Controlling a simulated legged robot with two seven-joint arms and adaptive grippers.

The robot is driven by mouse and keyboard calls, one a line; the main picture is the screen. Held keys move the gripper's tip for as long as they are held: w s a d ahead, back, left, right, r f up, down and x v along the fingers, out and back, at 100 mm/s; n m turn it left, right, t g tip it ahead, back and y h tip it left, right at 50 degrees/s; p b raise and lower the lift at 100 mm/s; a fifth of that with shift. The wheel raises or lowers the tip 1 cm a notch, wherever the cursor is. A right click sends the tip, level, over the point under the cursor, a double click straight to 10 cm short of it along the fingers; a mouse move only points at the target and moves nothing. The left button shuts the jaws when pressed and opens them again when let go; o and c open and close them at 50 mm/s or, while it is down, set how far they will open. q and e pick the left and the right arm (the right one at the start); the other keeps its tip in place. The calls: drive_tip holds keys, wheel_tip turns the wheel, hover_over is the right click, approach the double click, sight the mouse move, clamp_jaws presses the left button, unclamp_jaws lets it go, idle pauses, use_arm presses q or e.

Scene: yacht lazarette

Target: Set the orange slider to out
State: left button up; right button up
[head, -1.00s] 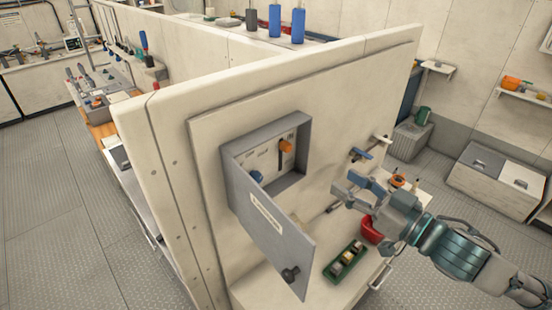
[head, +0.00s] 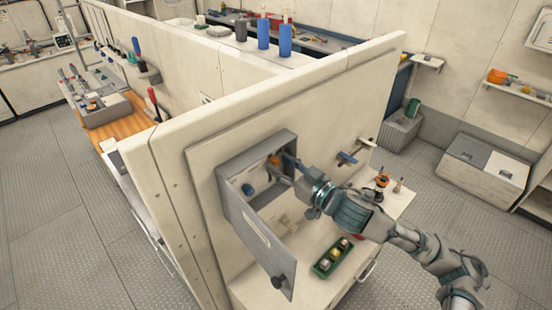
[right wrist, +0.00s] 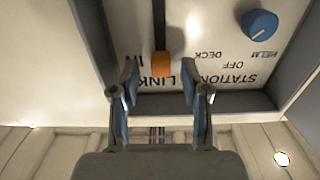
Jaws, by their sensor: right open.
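The orange slider (head: 273,160) is on the panel inside a grey wall box (head: 230,180) with its door hanging open. In the right wrist view the slider (right wrist: 161,65) sits at the near end of a dark straight slot, by the letters IN and LINK. My right gripper (right wrist: 160,82) is open, with one finger to each side of the slider and gaps between. In the head view the right gripper (head: 284,170) reaches into the box and partly hides the panel. My left gripper is not in view.
A blue knob (right wrist: 260,25) is on the same panel, beside labels STATION, OFF, DECK and HELM. The open door (head: 256,244) hangs below the arm. A green tray (head: 333,257) lies on the shelf below, and a blue-handled valve (head: 347,158) is right of the box.

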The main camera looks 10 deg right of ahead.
sight(269, 179)
drive_tip(key=shift+w+d, duration=0.25)
drive_tip(key=shift+w, duration=0.25)
drive_tip(key=shift+a, duration=0.65)
drive_tip(key=shift+c, duration=1.2)
drive_tip(key=shift+a, duration=0.3)
clamp_jaws()
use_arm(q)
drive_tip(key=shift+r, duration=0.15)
use_arm(e)
drive_tip(key=shift+w+d, duration=0.15)
drive_tip(key=shift+d+f, duration=0.1)
drive_tip(key=shift+f, duration=0.2)
wheel_tip(269, 179, down, 7)
drive_tip(key=b, duration=0.3)
drive_tip(key=shift+r, duration=0.2)
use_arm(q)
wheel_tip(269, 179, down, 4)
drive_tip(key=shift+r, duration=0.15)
use_arm(e)
drive_tip(key=shift+f, duration=0.25)
